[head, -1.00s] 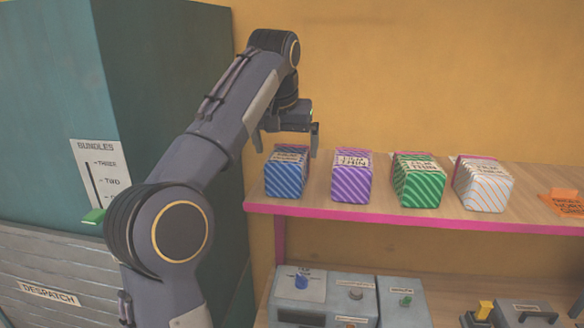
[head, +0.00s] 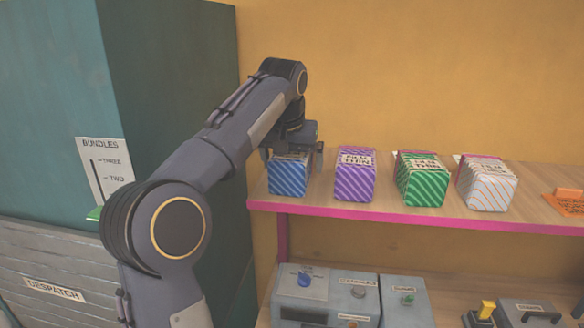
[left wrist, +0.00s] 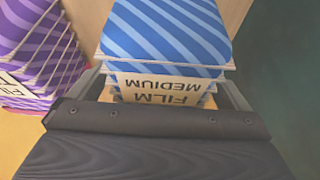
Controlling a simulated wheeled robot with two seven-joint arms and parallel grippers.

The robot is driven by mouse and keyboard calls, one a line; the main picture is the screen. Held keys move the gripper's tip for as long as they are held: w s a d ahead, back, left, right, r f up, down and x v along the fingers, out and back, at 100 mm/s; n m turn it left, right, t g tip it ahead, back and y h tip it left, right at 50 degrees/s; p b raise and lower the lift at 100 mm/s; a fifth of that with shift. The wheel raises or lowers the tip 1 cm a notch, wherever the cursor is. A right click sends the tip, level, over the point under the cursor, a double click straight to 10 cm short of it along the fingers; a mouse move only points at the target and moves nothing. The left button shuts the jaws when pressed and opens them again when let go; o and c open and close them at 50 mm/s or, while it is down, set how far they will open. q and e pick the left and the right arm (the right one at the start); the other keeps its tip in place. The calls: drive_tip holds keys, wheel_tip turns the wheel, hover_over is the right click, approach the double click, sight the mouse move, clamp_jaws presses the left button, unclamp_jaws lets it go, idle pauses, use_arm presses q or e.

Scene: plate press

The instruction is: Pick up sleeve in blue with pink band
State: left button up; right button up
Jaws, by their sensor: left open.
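The blue striped sleeve (head: 288,178) stands at the left end of the shelf in the head view. Its pink band is mostly hidden behind my gripper. In the left wrist view the sleeve (left wrist: 168,38) lies straight ahead, with a label reading "FILM MEDIUM". My left gripper (head: 292,160) is over the top of this sleeve, its fingers open and on either side of it. In the left wrist view the fingers (left wrist: 165,88) show at the left and right of the label. My right gripper is not in view.
A purple striped sleeve (head: 355,178) stands close to the right of the blue one, then a green one (head: 421,181) and a white one (head: 487,184). The wooden shelf (head: 330,204) has a pink front edge. A teal cabinet (head: 170,90) stands at the left.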

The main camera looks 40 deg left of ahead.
use_arm(q)
drive_tip(key=shift+f, duration=0.1)
idle(0.3)
drive_tip(key=c, duration=1.2)
drive_tip(key=shift+c, duration=0.2)
